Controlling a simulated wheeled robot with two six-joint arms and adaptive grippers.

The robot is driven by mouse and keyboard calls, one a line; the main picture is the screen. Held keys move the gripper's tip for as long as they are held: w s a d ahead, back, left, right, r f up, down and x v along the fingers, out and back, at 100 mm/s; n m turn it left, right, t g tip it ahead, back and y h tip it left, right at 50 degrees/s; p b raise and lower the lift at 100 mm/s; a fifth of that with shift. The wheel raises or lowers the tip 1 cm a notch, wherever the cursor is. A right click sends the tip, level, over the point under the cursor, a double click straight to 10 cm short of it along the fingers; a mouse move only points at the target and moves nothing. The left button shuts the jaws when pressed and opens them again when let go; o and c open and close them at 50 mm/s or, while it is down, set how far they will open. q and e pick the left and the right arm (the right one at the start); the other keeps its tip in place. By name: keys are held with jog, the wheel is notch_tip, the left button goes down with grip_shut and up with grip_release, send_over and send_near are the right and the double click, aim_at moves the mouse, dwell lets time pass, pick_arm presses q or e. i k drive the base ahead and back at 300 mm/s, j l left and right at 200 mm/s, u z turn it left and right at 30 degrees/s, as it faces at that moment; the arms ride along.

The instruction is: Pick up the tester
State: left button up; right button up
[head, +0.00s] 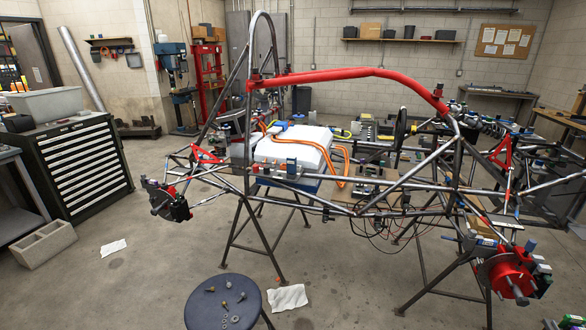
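No thing stands out clearly as the tester in the head view. A small upright dark blue device (291,167) stands at the near side of the white box (292,147) in the chassis; it is too small to tell whether it is the tester. Several other small devices sit along the tube chassis (300,190). Neither of my grippers shows in this view.
The chassis rests on dark trestle stands (262,240) across the middle. A round stool (222,305) with several small metal parts stands in front. A black drawer cabinet (80,165) is at the left. Concrete floor (150,270) is mostly clear at the front left.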

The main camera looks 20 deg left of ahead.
aim_at(291, 161)
jog(key=i+u, duration=0.15)
jog(key=u, duration=0.3)
jog(key=i+u, duration=0.1)
jog(key=u, duration=0.3)
jog(key=i+u, duration=0.15)
jog(key=u, duration=0.3)
jog(key=i+l+u, duration=0.1)
jog(key=u, duration=0.35)
